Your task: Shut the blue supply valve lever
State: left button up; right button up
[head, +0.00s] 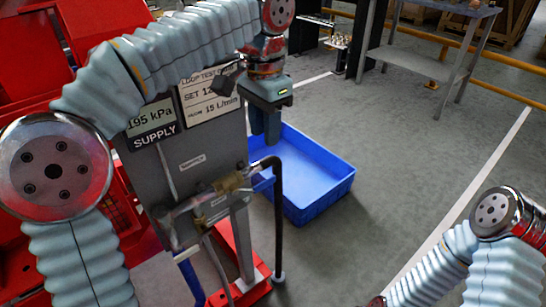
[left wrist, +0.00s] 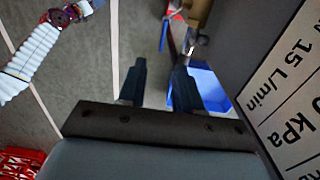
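A grey panel (head: 185,150) carries a brass valve (head: 230,183) on a pipe below the supply reading. A small blue piece (head: 263,184) beside the valve looks like the supply valve lever; the black bent pipe partly hides it, and its angle is unclear. My left gripper (head: 266,138) points down to the right of the panel, above and apart from the valve. In the left wrist view its two fingers (left wrist: 158,88) are spread with nothing between them. A thin blue strip (left wrist: 163,35) shows beyond them; I cannot tell whether it is the lever. My right gripper is not visible.
A blue bin (head: 318,190) stands on the floor right of the panel. The black bent pipe (head: 278,215) stands close to the valve. Red machinery (head: 95,20) is at the left. A metal table (head: 430,55) is at the back right. The floor between is clear.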

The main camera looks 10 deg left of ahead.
aim_at(267, 180)
pick_arm(q)
jog(key=f, duration=0.4)
jog(key=f+b, duration=0.1)
jog(key=f, duration=0.4)
jog(key=w+f+b, duration=0.1)
jog(key=f, duration=0.3)
jog(key=shift+f, duration=0.3)
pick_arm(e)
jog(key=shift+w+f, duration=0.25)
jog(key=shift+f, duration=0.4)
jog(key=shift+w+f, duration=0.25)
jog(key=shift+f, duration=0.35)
pick_arm(q)
grip_shut()
